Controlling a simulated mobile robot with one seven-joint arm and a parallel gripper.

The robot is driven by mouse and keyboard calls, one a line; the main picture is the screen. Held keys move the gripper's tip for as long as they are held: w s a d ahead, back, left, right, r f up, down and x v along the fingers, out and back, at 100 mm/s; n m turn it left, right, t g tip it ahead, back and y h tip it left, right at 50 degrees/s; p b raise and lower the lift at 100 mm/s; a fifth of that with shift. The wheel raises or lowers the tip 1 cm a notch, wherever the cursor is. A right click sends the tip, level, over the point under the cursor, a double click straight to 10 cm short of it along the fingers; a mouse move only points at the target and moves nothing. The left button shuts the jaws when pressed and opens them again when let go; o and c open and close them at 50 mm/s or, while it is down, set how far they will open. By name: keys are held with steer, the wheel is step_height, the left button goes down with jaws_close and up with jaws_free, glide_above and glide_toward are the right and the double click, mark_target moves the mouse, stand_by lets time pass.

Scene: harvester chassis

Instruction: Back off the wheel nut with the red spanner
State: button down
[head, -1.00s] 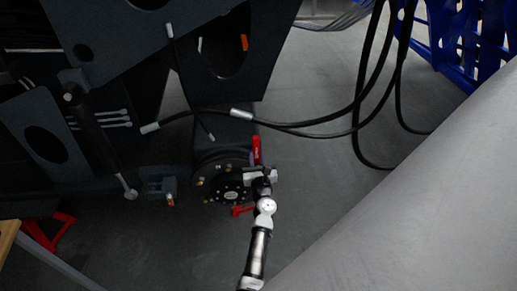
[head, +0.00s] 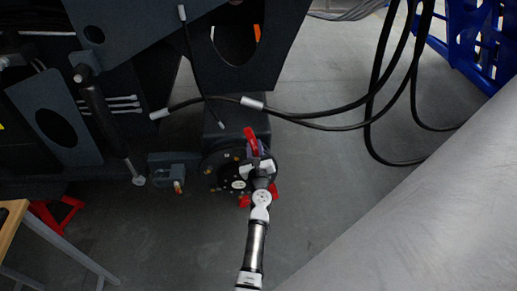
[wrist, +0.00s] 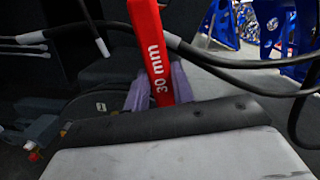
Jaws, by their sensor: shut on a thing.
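The red spanner (head: 251,141) is in my gripper (head: 258,160). Its upper end sticks up past the fingers and leans left in the head view. In the wrist view the spanner (wrist: 153,50) is marked "30 mm" and stands between the two purple fingers (wrist: 160,88), which are shut on it. The dark round wheel hub (head: 221,176), with several small studs or nuts around its face, lies behind and left of my gripper. My gripper and wrist hide the hub's right part. The spanner's working end and the nut it may be on cannot be made out.
Black hoses (head: 330,122) hang from the chassis to the right and cross the wrist view. A hydraulic cylinder (head: 105,125) and a bracket (head: 172,168) are left of the hub. Red parts (head: 243,201) show below my gripper. Open floor lies below the chassis.

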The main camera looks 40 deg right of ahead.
steer(key=shift+w+a+f+n, duration=0.2)
steer(key=shift+w+a+n, duration=0.2)
steer(key=shift+a+n, duration=0.2)
steer(key=a+r+b+v, duration=0.1)
steer(key=v, duration=1)
steer(key=shift+a+f+n, duration=0.2)
steer(key=shift+n, duration=0.1)
stand_by(1.1)
stand_by(1.1)
